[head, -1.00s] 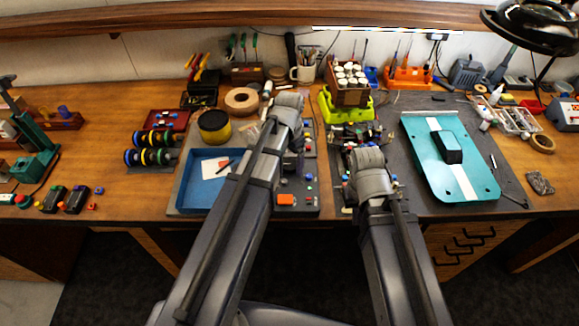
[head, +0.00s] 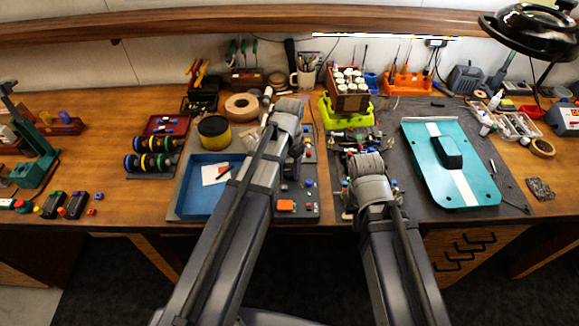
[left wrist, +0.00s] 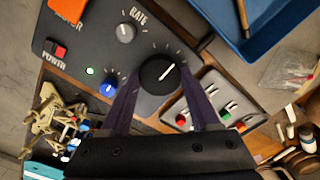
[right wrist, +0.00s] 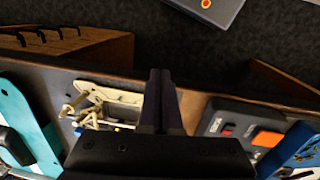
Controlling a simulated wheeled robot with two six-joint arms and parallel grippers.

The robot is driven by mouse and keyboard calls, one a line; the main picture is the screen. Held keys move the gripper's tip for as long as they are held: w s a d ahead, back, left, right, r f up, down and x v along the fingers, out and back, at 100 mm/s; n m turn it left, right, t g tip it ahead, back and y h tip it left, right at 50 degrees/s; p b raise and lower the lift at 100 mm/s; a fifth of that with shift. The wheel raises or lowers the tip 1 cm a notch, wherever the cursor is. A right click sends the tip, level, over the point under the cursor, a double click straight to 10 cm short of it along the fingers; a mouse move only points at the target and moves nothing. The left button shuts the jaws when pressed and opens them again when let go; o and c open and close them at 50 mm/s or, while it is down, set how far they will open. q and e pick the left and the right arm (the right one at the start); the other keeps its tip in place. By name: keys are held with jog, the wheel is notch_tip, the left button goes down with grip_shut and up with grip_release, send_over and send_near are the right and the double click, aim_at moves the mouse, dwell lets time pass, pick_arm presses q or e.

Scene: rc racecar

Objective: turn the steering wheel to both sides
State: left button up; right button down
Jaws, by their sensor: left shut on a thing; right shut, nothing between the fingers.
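A dark grey control panel (head: 286,206) lies on the bench; the left wrist view shows its face with POWER and RATE lettering. A large round black knob (left wrist: 157,74) with a white pointer line sits on it. My left gripper (left wrist: 158,84) is shut on this knob, one finger on each side. In the head view my left wrist hides the knob. No separate steering wheel can be made out. The car chassis (right wrist: 104,98) shows cream parts in the right wrist view. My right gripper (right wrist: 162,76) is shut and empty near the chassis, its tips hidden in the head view.
A teal car body (head: 473,182) with a white stripe lies to the right. A blue tray (head: 187,207) lies left of the panel. A green stand (head: 361,117) with a box of white bottles stands behind the chassis. The bench's front edge is close to both arms.

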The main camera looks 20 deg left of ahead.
aim_at(290, 169)
pick_arm(q)
jog(key=shift+n, duration=0.3)
jog(key=shift+c, duration=0.2)
jog(key=n, duration=0.3)
jog(key=shift+n, duration=2.6)
jog(key=o, duration=1.4)
jog(key=shift+c, duration=0.2)
jog(key=shift+r, duration=0.15)
notch_tip(290, 169, up, 7)
jog(key=p, duration=0.7)
jog(key=shift+r+p, duration=0.2)
jog(key=shift+p, duration=0.2)
